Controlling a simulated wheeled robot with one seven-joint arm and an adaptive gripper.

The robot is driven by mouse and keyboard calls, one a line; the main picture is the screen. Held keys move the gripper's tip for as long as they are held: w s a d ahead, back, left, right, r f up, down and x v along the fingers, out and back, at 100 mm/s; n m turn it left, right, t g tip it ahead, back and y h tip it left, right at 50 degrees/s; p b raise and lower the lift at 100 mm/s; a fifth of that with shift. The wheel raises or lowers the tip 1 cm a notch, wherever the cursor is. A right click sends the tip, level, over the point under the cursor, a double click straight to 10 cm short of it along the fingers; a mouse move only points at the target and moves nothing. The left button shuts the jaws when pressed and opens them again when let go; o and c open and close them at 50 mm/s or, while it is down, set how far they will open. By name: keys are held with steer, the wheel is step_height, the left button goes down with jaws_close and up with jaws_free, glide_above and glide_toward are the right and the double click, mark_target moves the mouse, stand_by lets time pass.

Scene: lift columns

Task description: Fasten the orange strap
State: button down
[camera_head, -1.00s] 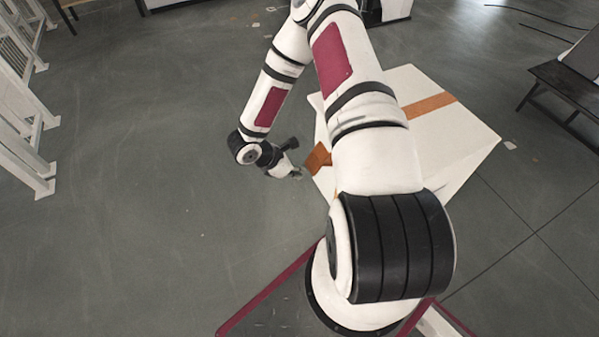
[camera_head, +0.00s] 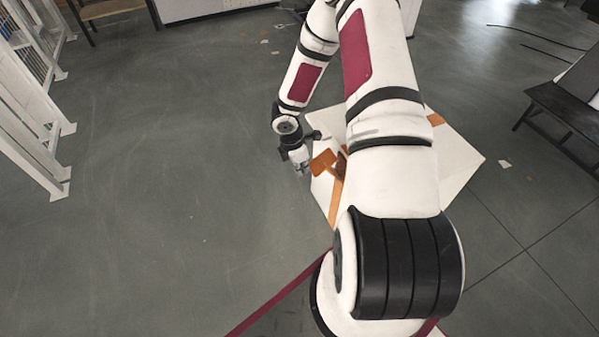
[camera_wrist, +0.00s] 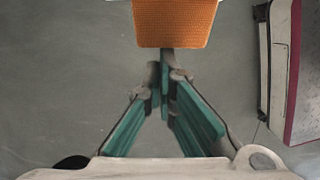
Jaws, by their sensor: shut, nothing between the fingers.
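The orange strap (camera_head: 336,197) runs over a white box (camera_head: 460,160) in the head view. An orange flap (camera_head: 323,162) of it stands out at the box's left edge, near my gripper. A wide woven orange piece (camera_wrist: 175,22) fills the top middle of the wrist view, just beyond my fingertips. My gripper (camera_head: 302,168) is left of the box in the head view. In the wrist view my gripper (camera_wrist: 165,75) has its green-padded fingers brought together at the tips, with nothing between them. Whether the fingertips touch the strap I cannot tell. My arm hides the middle of the box.
White railings (camera_head: 30,120) stand at the far left. A black bench (camera_head: 565,100) is at the right. The grey floor left of the box is clear. A white and dark red body edge shows at the right of the wrist view.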

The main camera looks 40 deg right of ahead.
mark_target(323, 161)
steer(key=d+r+p, duration=0.1)
steer(key=s+d+r+p, duration=0.1)
steer(key=d+r+p, duration=0.2)
steer(key=shift+s+d+r, duration=0.25)
steer(key=shift+d, duration=0.05)
steer(key=shift+s+d+r+p, duration=0.1)
steer(key=shift+d+r+p, duration=0.15)
steer(key=shift+d, duration=0.25)
steer(key=shift+s+d+r+p, duration=0.15)
steer(key=shift+d+p, duration=0.2)
steer(key=shift+d, duration=0.1)
steer(key=shift+s+d+r+p, duration=0.1)
steer(key=shift+d+r+p, duration=0.15)
steer(key=shift+d, duration=0.35)
steer(key=shift+w, duration=0.1)
steer(key=shift+y, duration=0.3)
steer(key=a, duration=0.1)
steer(key=w+a, duration=0.1)
steer(key=a, duration=0.3)
steer(key=shift+w+a+f+b, duration=0.1)
steer(key=shift+w+f+b, duration=0.05)
steer(key=shift+w+b, duration=0.15)
steer(key=s+d+r+p, duration=0.1)
steer(key=d+r+p, duration=0.1)
steer(key=r, duration=0.7)
steer(key=shift+d, duration=0.5)
steer(key=shift+r, duration=0.2)
